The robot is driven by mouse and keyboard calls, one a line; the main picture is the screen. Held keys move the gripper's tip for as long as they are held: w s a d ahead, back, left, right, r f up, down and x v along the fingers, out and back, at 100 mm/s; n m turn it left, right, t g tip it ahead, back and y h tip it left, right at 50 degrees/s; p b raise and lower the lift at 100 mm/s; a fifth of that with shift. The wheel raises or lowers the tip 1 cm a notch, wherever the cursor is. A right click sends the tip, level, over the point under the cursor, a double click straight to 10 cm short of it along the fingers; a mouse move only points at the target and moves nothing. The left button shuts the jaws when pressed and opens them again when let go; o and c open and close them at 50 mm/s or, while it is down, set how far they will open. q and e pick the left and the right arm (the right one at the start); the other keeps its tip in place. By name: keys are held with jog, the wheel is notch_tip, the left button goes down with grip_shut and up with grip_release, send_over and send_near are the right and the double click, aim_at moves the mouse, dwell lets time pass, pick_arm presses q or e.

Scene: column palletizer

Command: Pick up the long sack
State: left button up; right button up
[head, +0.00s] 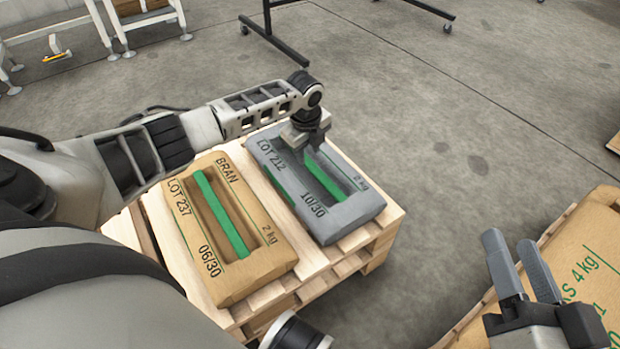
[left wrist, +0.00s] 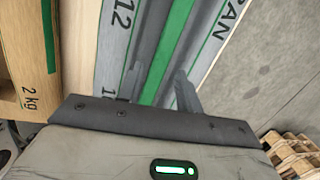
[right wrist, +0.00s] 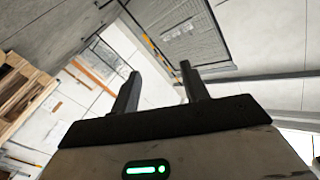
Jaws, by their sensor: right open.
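A grey sack (head: 350,210) marked LOT 212, 2 kg, with a green strip in its recess, lies on the near-left pallet. My left gripper (head: 312,140) is over its far end. In the left wrist view the fingers (left wrist: 161,76) are apart, one on each side of the green strip (left wrist: 172,45). I cannot tell if they touch it. A tan BRAN sack (head: 250,265), LOT 237, lies beside it. A larger tan sack (head: 585,235) marked 4 kg lies at the right, partly hidden by my right gripper (head: 512,238), which is open and empty, pointing up.
The wooden pallet (head: 375,250) carries the two smaller sacks. Another pallet (head: 550,233) carries the larger sack. Bare concrete floor (head: 450,160) separates them. A dark metal stand (head: 285,45) and a white-legged table (head: 110,30) stand at the back.

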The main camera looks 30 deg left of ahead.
aim_at(310, 164)
pick_arm(q)
jog(key=shift+w+f, duration=0.1)
jog(key=shift+f, duration=0.35)
jog(key=f+b, duration=0.2)
jog(key=w+f+b, duration=0.1)
jog(key=f+b, duration=0.1)
jog(key=shift+a+f, duration=0.15)
jog(key=shift+f, duration=0.1)
pick_arm(e)
notch_tip(310, 164, up, 8)
jog(key=n+t+y, duration=0.4)
jog(key=n, duration=0.2)
jog(key=shift+w+d+f, duration=0.25)
jog(key=shift+w+d, duration=0.05)
jog(key=shift+w, duration=0.15)
pick_arm(q)
grip_shut()
jog(key=shift+w+r, duration=0.25)
